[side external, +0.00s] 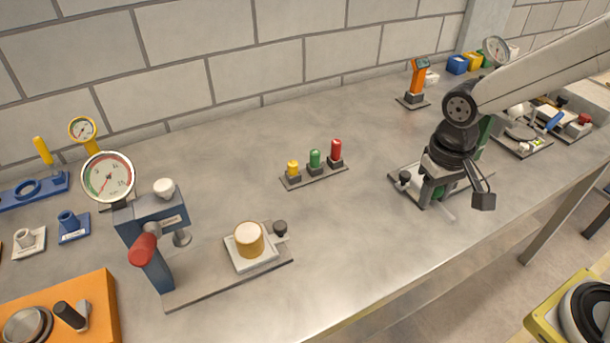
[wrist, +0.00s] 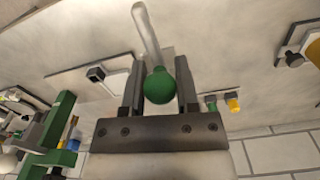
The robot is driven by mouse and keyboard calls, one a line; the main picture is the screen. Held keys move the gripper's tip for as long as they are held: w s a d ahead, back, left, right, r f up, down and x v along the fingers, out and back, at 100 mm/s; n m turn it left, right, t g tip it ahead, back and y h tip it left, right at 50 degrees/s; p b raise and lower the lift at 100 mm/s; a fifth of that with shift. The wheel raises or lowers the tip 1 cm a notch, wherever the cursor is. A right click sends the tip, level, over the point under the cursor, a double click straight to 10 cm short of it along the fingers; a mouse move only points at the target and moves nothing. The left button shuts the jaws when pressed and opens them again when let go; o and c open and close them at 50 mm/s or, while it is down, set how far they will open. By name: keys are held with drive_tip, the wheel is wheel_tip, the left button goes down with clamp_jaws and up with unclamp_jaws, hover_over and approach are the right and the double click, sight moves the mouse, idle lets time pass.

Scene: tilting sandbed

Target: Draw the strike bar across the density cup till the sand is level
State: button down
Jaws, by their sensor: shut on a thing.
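My gripper (wrist: 160,95) is shut on a rod with a round green knob (wrist: 160,86). The knob lies between the two fingers, and the pale grey shaft (wrist: 147,32) reaches out past the fingertips. In the side view my gripper (side external: 438,195) is low over the bench at the right, and a pale rod end (side external: 447,213) shows below it. I cannot tell whether this rod is the strike bar. A tan cylinder (side external: 249,240) stands upright in a pale square holder (side external: 252,263), well left of my gripper. I cannot confirm that it is the density cup.
A flat plate (side external: 400,197) with a dark knob lies beside my gripper. A blue press with a dial (side external: 155,235) stands left of the tan cylinder. A rack of coloured pegs (side external: 315,175) sits mid-bench. The bench front edge (side external: 400,290) is close; bare metal lies between.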

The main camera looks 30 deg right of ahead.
idle(0.4)
drive_tip(key=shift+w+a, duration=0.3)
drive_tip(key=shift+w, duration=0.15)
drive_tip(key=w+a+r+n, duration=0.2)
drive_tip(key=w+a+n, duration=0.7)
drive_tip(key=w+a, duration=0.25)
drive_tip(key=n, duration=0.9)
hover_over(244, 223)
drive_tip(key=shift+f, duration=0.95)
drive_tip(key=shift+f, duration=0.15)
drive_tip(key=shift+f, duration=2.8)
